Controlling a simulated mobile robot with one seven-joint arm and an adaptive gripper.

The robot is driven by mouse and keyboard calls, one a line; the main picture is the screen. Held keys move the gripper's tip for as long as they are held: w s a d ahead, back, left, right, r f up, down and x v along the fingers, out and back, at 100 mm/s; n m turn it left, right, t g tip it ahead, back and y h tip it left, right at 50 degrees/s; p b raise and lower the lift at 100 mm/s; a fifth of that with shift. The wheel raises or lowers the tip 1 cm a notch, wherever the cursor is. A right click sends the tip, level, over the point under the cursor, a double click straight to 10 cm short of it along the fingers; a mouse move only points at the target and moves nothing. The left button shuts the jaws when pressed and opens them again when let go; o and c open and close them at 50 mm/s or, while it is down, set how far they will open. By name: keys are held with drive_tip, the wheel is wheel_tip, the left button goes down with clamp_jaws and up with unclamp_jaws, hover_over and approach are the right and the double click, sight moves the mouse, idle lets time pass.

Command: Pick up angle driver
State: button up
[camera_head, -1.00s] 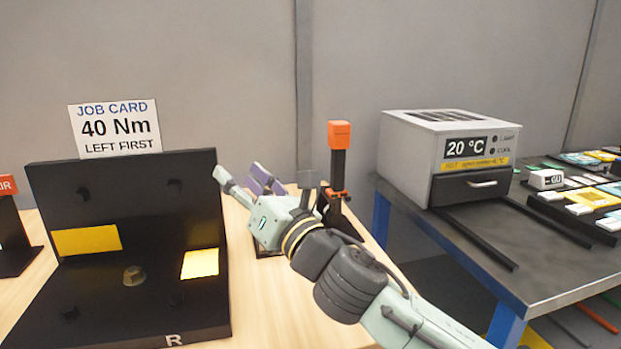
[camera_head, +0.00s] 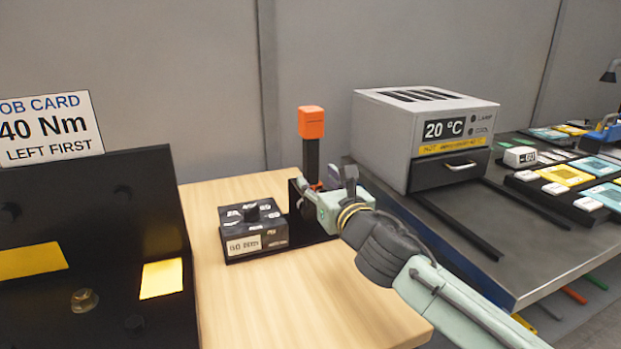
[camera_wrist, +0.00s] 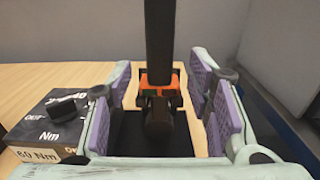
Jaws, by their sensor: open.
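The angle driver, with its orange top (camera_head: 311,122) and black shaft, stands upright on a black base at the back of the wooden table. In the wrist view its black shaft (camera_wrist: 160,40) and orange collar (camera_wrist: 160,82) show between my fingers. My gripper (camera_head: 316,192) is at the lower part of the driver in the head view and partly hides it. In the wrist view my gripper (camera_wrist: 165,92) is open, with purple pads on both sides of the driver. Gaps show between the pads and the driver.
A black box with a dial (camera_head: 253,232) sits left of the driver, close to my left finger in the wrist view (camera_wrist: 45,125). A black fixture (camera_head: 110,210) stands further left. A grey oven (camera_head: 420,125) stands on the bench at right. The front tabletop is clear.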

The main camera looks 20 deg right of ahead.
sight(314, 175)
drive_tip(key=w+p, duration=0.2)
drive_tip(key=w, duration=0.2)
drive_tip(key=shift+a, duration=0.1)
drive_tip(key=shift+w+f, duration=0.15)
drive_tip(key=shift+w, duration=0.4)
drive_tip(key=shift+c, duration=0.4)
clamp_jaws()
